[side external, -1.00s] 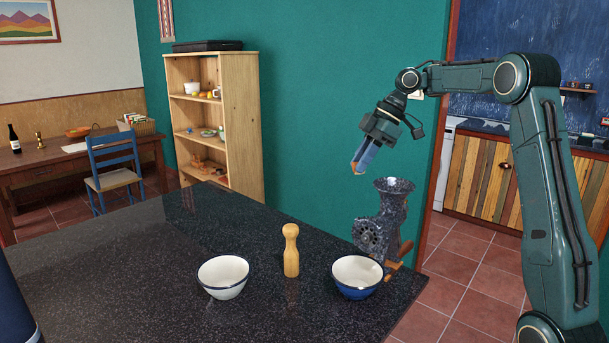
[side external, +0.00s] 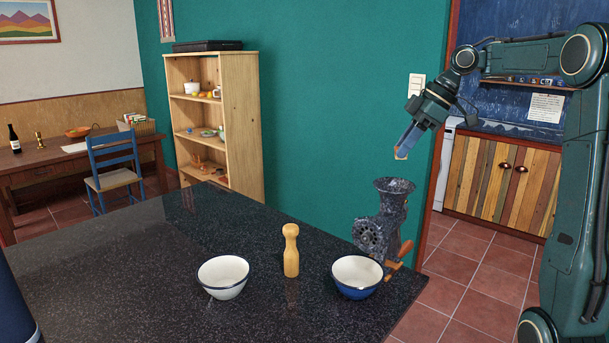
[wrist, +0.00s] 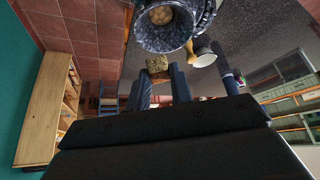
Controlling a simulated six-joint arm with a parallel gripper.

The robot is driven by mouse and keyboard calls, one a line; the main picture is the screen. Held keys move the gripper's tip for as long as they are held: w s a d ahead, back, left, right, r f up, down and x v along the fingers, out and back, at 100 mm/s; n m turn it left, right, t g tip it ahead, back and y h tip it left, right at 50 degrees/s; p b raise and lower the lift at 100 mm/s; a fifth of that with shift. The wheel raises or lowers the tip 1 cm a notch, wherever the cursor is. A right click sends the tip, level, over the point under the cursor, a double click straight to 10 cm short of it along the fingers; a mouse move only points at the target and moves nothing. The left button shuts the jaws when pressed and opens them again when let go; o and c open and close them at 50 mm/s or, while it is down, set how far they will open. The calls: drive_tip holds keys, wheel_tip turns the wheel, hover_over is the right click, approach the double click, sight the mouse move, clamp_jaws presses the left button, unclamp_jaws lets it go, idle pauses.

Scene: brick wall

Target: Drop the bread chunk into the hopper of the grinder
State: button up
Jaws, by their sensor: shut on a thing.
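My gripper (side external: 404,146) is shut on the bread chunk (side external: 400,155), a small light-brown piece at the fingertips. In the wrist view, the chunk (wrist: 157,64) sits between the ends of the blue fingers. The speckled grey grinder (side external: 383,222) stands at the right end of the dark counter. Its flared hopper (side external: 394,184) opens upward, and the chunk hangs above it with a gap, slightly right of its middle in the side view. In the wrist view, the hopper (wrist: 205,16) lies beyond the chunk, with a tan patch inside that I cannot identify.
A blue-and-white bowl (side external: 357,281) stands before the grinder. A white bowl (side external: 223,279) and a wooden pestle (side external: 291,252) stand to its left. The grinder's wooden-handled crank (side external: 399,258) is at its right. The counter's left part (side external: 110,250) is mostly clear.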

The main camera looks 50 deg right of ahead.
drive_tip(key=shift+f, duration=2.85)
drive_tip(key=o, duration=1)
drive_tip(key=shift+v, duration=3.75)
